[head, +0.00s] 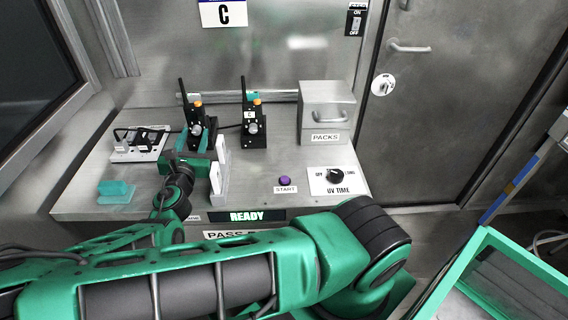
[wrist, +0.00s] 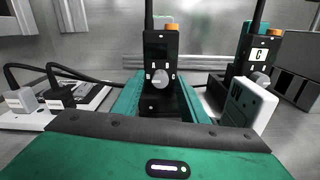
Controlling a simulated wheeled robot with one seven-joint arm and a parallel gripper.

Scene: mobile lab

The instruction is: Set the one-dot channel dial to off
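A black radio-like unit (wrist: 160,97) with an antenna and an orange cap stands straight ahead in the wrist view. It also shows at the left of the bench in the head view (head: 196,127). A grey round dial (wrist: 160,79) is on its front, with small white marks around it too small to read surely. A small light mark shows below the dial; I cannot count its dots. My gripper (wrist: 160,106) is open, its teal fingers apart on either side of the unit's lower front. It appears empty, and the dial sits above the fingers.
A second unit labelled C (head: 253,127) stands to the right. A white upright block (wrist: 250,105) is close on my gripper's right. A socket strip (head: 138,144) with plugs lies left. A PACKS box (head: 325,112), purple START button (head: 285,181) and UV TIME dial (head: 335,176) are farther right.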

